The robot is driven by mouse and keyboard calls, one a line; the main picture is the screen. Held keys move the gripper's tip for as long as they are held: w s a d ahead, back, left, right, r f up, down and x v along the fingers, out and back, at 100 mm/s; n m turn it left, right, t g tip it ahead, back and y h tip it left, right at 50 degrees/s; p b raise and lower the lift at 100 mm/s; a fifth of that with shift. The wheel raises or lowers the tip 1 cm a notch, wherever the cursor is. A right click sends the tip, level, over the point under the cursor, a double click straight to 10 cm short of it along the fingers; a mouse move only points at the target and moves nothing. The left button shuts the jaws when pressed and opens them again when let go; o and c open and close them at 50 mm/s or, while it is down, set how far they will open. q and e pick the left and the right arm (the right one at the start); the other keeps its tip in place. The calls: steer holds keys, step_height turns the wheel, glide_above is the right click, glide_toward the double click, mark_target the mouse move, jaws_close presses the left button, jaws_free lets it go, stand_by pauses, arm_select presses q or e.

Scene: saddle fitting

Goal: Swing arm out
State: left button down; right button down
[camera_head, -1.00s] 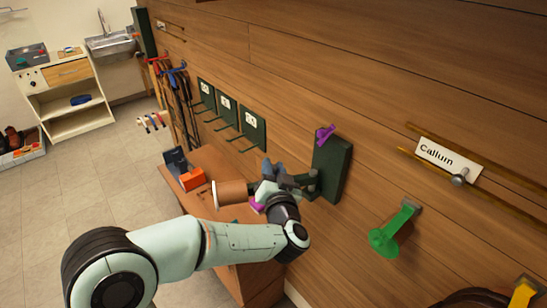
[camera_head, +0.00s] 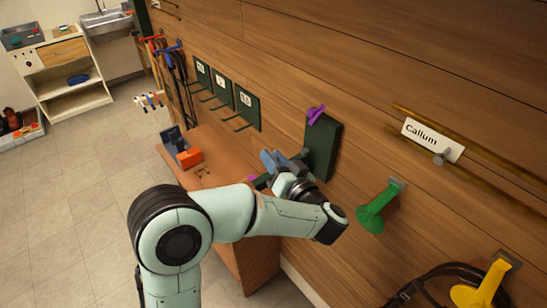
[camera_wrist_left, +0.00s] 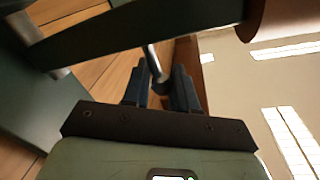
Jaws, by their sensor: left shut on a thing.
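A dark green wall plate (camera_head: 322,150) with a purple clip (camera_head: 316,113) on top is fixed to the wooden wall. It bears a dark green swing arm, mostly hidden behind my gripper in the head view. My left gripper (camera_head: 272,160) is beside the plate, in front of the wall. In the left wrist view my left gripper (camera_wrist_left: 161,82) is shut on a thin metal handle (camera_wrist_left: 154,62) that hangs from the dark green swing arm (camera_wrist_left: 110,32). A brown rounded part (camera_wrist_left: 280,18) shows at the upper right there. My right gripper is out of view.
A wooden bench (camera_head: 215,165) with an orange block (camera_head: 189,157) stands below. Green hook plates (camera_head: 247,107) and hung bridles are further left on the wall. A green hook (camera_head: 377,210) and a yellow hook (camera_head: 485,288) are to the right. The tiled floor is open at left.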

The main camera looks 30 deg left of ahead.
arm_select(q)
steer(key=shift+a, duration=0.15)
steer(key=c, duration=1.1)
jaws_free()
steer(key=shift+s, duration=0.2)
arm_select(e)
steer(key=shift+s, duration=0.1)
arm_select(q)
steer(key=shift+d, duration=0.35)
steer(key=b+v, duration=0.2)
steer(key=v, duration=1)
steer(key=shift+s+d, duration=0.25)
steer(key=shift+s, duration=0.15)
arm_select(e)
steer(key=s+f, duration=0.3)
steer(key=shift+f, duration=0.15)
